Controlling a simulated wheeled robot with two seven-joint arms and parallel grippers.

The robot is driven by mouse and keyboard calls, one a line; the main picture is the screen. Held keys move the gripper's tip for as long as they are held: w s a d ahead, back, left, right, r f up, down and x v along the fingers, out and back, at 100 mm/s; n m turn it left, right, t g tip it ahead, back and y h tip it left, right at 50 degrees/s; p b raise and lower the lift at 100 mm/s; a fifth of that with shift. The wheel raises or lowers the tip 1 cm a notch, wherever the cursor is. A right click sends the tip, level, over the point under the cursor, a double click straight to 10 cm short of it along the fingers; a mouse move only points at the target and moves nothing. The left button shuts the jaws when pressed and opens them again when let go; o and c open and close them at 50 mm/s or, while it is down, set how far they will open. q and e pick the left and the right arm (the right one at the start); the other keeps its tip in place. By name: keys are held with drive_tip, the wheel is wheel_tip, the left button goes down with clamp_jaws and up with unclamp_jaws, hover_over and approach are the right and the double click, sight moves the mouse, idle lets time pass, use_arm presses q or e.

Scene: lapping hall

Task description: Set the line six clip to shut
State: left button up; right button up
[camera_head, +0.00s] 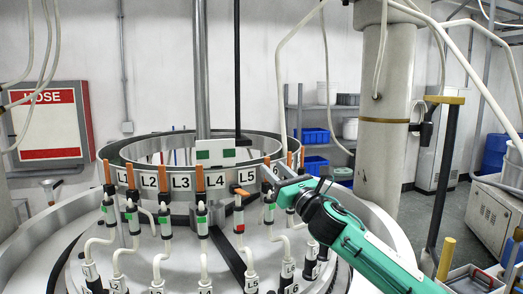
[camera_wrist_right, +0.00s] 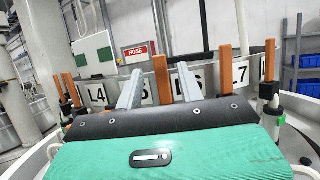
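The line six clip's orange lever (camera_head: 267,166) stands upright by the partly hidden L6 label on the ring. The clip body (camera_head: 269,212) below it shows green. My right gripper (camera_head: 276,180) comes in from the right at lever height and hides part of the clips there. In the right wrist view its two grey fingers (camera_wrist_right: 158,86) are apart, with an upright orange lever (camera_wrist_right: 161,80) between them and a visible gap on each side. This lever stands between the L5 (camera_wrist_right: 147,97) and L6 (camera_wrist_right: 195,80) labels. My left gripper is not in view.
The neighbouring L5 lever (camera_head: 240,190) lies flat over a red mark. The L4 lever (camera_head: 199,178) and others stand upright over green marks. White hoses (camera_head: 204,268) run below the clips. A thick pillar (camera_head: 386,110) and a yellow-topped black post (camera_head: 444,165) stand right.

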sight(268, 159)
drive_tip(key=p+x, duration=0.1)
drive_tip(key=x, duration=0.1)
drive_tip(key=r+p+x, duration=0.1)
drive_tip(key=x, duration=0.1)
drive_tip(key=shift+s, duration=0.1)
drive_tip(key=shift+r, duration=0.15)
drive_tip(key=shift+w+a+p, duration=0.25)
drive_tip(key=shift+w+p, duration=0.1)
drive_tip(key=shift+w, duration=0.15)
drive_tip(key=shift+w+a, duration=0.4)
drive_tip(key=shift+w, duration=0.1)
drive_tip(key=shift+s+d, duration=0.1)
drive_tip(key=shift+s, duration=0.05)
clamp_jaws()
